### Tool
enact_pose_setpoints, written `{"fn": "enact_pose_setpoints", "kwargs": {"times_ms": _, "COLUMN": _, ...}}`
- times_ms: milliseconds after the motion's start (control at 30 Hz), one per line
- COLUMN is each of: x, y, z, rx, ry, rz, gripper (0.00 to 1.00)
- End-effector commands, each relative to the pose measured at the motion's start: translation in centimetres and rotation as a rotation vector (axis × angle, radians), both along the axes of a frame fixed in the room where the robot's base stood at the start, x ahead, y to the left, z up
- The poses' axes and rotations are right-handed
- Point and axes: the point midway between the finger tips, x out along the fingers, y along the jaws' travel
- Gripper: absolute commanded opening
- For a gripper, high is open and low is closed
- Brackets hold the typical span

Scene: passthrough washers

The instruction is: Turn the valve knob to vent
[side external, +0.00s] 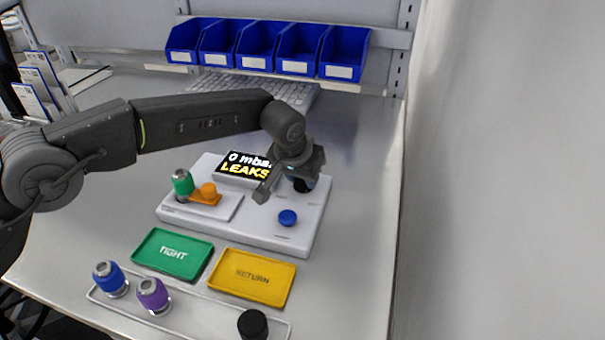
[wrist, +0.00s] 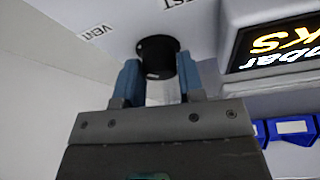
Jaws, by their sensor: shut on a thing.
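The black valve knob (wrist: 157,52) stands on the white test panel between the blue-grey fingers of my gripper (wrist: 158,78). My gripper is shut on the knob. The printed word VENT (wrist: 76,33) is to the knob's left in the wrist view, and a partly cut-off label (wrist: 182,3) is above it. A small white mark shows on the knob's lower edge; I cannot tell which setting it points to. In the side view my gripper (side external: 303,181) is at the right of the white panel (side external: 240,232), hiding part of the knob.
The display (side external: 247,166) reads 0 mbar and LEAKS. A green-and-metal fitting (side external: 183,184), an orange part (side external: 208,190) and a blue button (side external: 287,217) are on the panel. Green TIGHT tray (side external: 172,233), yellow RETURN tray (side external: 253,257) and a fitting rack (side external: 190,310) lie in front.

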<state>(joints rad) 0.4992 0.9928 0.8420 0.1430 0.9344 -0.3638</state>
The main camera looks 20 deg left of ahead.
Motion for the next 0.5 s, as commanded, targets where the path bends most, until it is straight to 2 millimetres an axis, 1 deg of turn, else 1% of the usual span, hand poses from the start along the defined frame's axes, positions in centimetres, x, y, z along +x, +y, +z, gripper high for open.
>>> {"fn": "enact_pose_setpoints", "kwargs": {"times_ms": 200, "x": 0.0, "y": -0.09, "z": -0.01, "rx": 0.0, "ry": 0.0, "rz": 0.123, "gripper": 0.12}}
{"fn": "enact_pose_setpoints", "kwargs": {"times_ms": 500, "x": 0.02, "y": -0.06, "z": 0.01, "rx": -0.001, "ry": 0.001, "rz": 0.205, "gripper": 0.12}}
